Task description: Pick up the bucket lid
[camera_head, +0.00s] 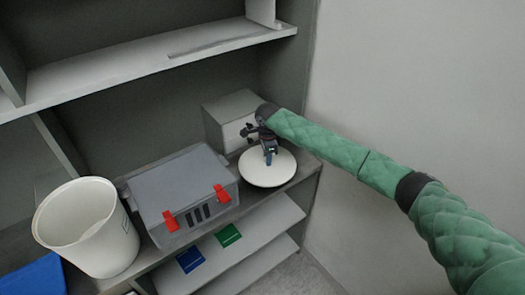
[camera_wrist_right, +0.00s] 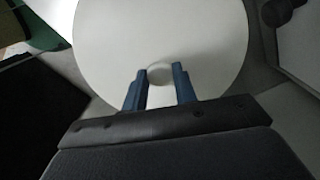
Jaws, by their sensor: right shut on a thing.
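The bucket lid (camera_head: 267,174) is a round white disc on the shelf at the right of the grey toolbox in the head view. It fills much of the right wrist view (camera_wrist_right: 215,40), with a small round knob (camera_wrist_right: 160,73) at its middle. My right gripper (camera_head: 270,155) is over the lid's centre. Its blue fingers (camera_wrist_right: 160,78) are shut on the knob, one on each side. I cannot tell whether the lid touches the shelf. The white bucket (camera_head: 118,243) stands open and empty-looking at the left. My left gripper is not in view.
A grey toolbox (camera_head: 182,183) with red latches stands between bucket and lid. A light box (camera_head: 216,118) is close behind the lid. A wall (camera_head: 415,90) rises at the right. An upper shelf (camera_head: 110,70) runs above. Blue and green items (camera_head: 229,235) lie on the lower shelf.

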